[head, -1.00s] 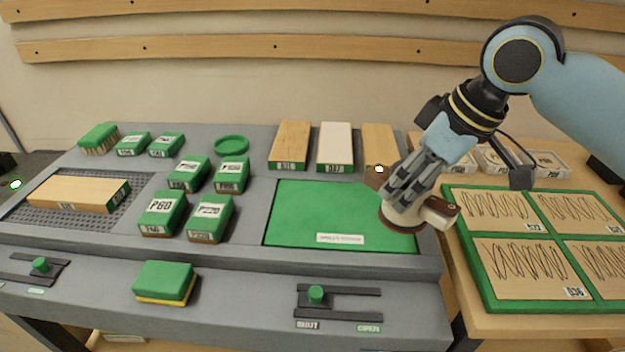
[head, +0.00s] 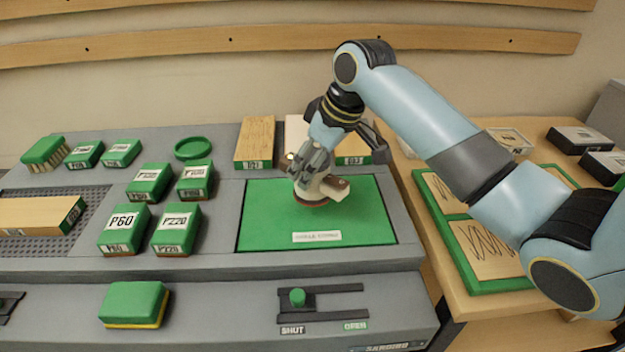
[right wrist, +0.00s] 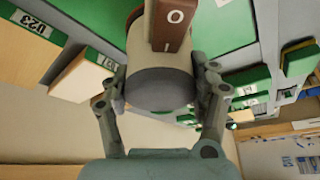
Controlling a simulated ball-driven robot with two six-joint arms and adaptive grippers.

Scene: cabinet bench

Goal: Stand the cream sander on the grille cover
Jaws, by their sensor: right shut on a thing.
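The cream sander (head: 310,187) is upright over the back middle of the green grille cover (head: 270,215), its dark red pad facing down. I cannot tell whether the pad touches the cover. My right gripper (head: 316,168) is shut on the sander's body from above. In the right wrist view its fingers (right wrist: 160,88) lie on both sides of the sander (right wrist: 160,62), whose brown switch part shows. The cover's front carries a white label (head: 317,237). My left gripper is not in view.
Wooden blocks (head: 254,142) stand behind the cover, partly hidden by my arm. Several green sanding blocks (head: 176,229) and a green ring (head: 194,148) lie to its left. A slider knob (head: 297,297) is at its SHUT end. Most of the cover is bare.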

